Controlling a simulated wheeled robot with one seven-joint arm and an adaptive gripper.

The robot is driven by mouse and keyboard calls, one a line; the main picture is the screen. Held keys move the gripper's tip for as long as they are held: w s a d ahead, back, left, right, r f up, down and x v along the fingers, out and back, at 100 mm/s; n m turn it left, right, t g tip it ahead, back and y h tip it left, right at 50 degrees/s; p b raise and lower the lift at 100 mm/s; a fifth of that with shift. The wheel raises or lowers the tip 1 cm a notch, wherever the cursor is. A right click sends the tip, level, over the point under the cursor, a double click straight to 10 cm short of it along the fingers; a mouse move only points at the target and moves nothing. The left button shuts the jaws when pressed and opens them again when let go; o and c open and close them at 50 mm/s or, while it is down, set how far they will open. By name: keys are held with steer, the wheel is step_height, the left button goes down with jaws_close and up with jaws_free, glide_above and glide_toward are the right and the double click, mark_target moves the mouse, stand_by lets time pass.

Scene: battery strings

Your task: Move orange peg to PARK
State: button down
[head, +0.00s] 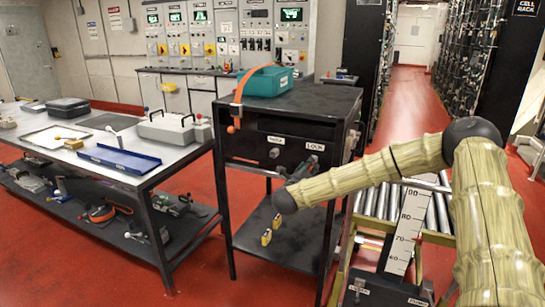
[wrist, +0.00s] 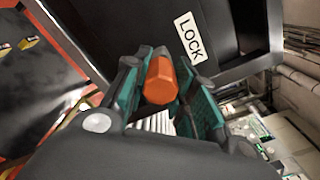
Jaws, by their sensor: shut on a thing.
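The orange peg (wrist: 160,80) shows between the fingers of my gripper (wrist: 166,88) in the wrist view, just below a white LOCK label (wrist: 188,37). My gripper is shut on it. I cannot tell whether the peg sits in a hole or is free of the panel. In the head view my gripper (head: 300,174) is at the front of the black cabinet (head: 338,105), below the LOCK label (head: 315,146), and the peg is hidden. A second white label (head: 274,153) is left of LOCK; its text is too small to read.
A teal bin (head: 268,82) stands on the cabinet top, with an orange strap (head: 238,100) at its left. A workbench (head: 100,150) stands left. A roller stand with a height scale (head: 410,220) is right.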

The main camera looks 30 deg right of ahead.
steer(key=shift+b+v, duration=0.45)
steer(key=shift+v, duration=1.7)
stand_by(0.7)
steer(key=shift+b+v, duration=0.5)
steer(key=shift+v, duration=1.95)
